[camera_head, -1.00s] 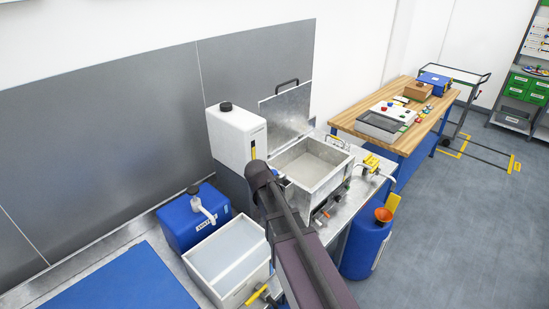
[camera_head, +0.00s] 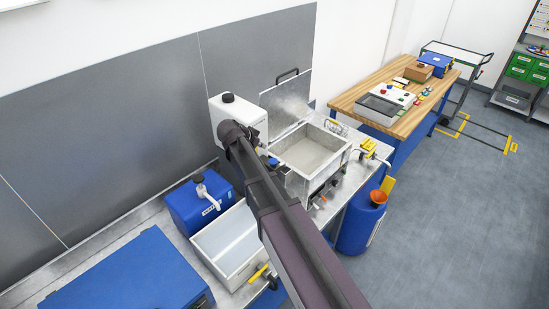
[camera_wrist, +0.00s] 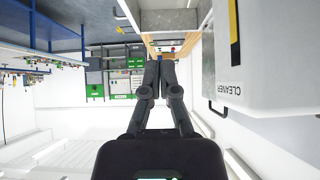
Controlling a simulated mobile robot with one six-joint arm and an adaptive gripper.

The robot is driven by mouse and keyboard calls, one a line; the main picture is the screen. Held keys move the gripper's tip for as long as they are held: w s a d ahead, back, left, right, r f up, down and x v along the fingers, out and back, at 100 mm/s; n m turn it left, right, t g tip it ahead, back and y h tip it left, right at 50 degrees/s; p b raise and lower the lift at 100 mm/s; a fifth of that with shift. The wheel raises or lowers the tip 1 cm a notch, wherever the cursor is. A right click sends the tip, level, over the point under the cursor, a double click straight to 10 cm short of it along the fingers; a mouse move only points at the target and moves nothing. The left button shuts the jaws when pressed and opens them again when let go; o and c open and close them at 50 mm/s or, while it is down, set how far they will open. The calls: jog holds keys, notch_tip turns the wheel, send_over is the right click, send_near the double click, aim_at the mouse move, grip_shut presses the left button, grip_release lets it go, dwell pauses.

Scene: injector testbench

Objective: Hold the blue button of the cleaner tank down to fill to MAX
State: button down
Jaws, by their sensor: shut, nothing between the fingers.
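The cleaner tank (camera_head: 238,113) is a white box with a black cap, standing at the back of the bench. My arm covers its lower front in the head view. I cannot make out the blue button for certain, nor the tank's level.
An open metal basin (camera_head: 309,151) with a raised lid stands right of the tank. A blue canister (camera_head: 200,207), a white bin (camera_head: 226,244) and a blue case (camera_head: 135,285) are on the left. A blue drum (camera_head: 358,225) with an orange funnel stands at the bench's right end.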

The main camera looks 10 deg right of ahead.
jog(key=shift+d+f, duration=0.1)
jog(key=b, duration=0.8)
send_over(275, 164)
jog(key=w, duration=0.1)
notch_tip(275, 164, down, 7)
jog(key=shift+f, duration=0.2)
jog(key=shift+s+f+b, duration=0.1)
jog(key=shift+f+b, duration=1.45)
jog(key=shift+f, duration=0.15)
jog(key=shift+f, duration=0.15)
jog(key=shift+f+b, duration=0.85)
jog(key=shift+b, duration=0.1)
jog(key=shift+s+f+b, duration=0.2)
jog(key=shift+s+b, duration=0.05)
jog(key=shift+b, duration=0.05)
jog(key=shift+s, duration=0.15)
